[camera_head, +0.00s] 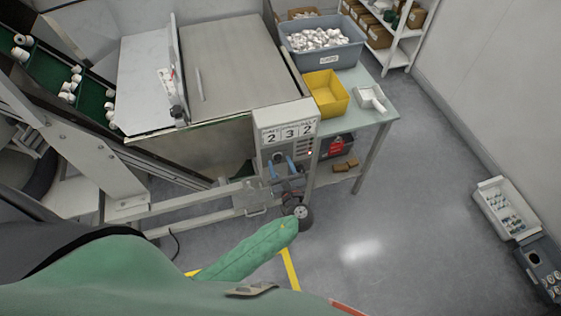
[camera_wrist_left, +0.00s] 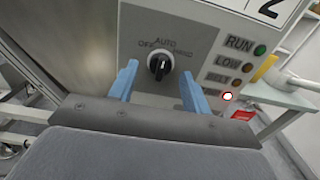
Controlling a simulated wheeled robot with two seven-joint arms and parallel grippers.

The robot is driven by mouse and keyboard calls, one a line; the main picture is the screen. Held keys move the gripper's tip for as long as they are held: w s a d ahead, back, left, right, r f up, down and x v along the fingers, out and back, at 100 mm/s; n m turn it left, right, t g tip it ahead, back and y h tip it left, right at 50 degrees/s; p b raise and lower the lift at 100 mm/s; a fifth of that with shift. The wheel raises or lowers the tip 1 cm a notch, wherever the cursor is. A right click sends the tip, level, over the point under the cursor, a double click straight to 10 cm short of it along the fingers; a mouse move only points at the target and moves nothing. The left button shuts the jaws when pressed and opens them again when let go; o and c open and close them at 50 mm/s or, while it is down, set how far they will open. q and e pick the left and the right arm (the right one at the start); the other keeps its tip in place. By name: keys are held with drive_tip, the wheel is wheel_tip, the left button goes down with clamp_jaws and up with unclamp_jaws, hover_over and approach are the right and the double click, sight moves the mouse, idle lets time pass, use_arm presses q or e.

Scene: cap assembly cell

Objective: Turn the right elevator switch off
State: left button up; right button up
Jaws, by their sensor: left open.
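The switch is a round black knob (camera_wrist_left: 158,66) on a grey control panel (camera_wrist_left: 200,45), with OFF, AUTO and HAND printed around it. Its pointer looks roughly upright towards AUTO, but the exact setting is hard to tell. My left gripper (camera_wrist_left: 159,76) is open, with one blue finger on each side of the knob; whether they touch it I cannot tell. In the head view the left gripper (camera_head: 281,169) is in front of the lower part of the control box (camera_head: 287,112), which shows 2 3 2. My right gripper is not in view.
Indicator lamps labelled RUN and LOW (camera_wrist_left: 260,50) sit right of the knob; a lower lamp (camera_wrist_left: 227,96) glows white and red. A table (camera_head: 378,118) with a yellow bin (camera_head: 326,93) and a grey tub (camera_head: 322,60) stands right of the box.

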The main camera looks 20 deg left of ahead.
use_arm(q)
drive_tip(key=shift+w+a, duration=0.2)
drive_tip(key=shift+w, duration=0.1)
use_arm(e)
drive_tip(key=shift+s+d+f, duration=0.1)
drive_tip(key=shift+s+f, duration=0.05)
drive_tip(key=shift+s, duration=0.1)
use_arm(q)
drive_tip(key=shift+c, duration=0.5)
drive_tip(key=c, duration=0.9)
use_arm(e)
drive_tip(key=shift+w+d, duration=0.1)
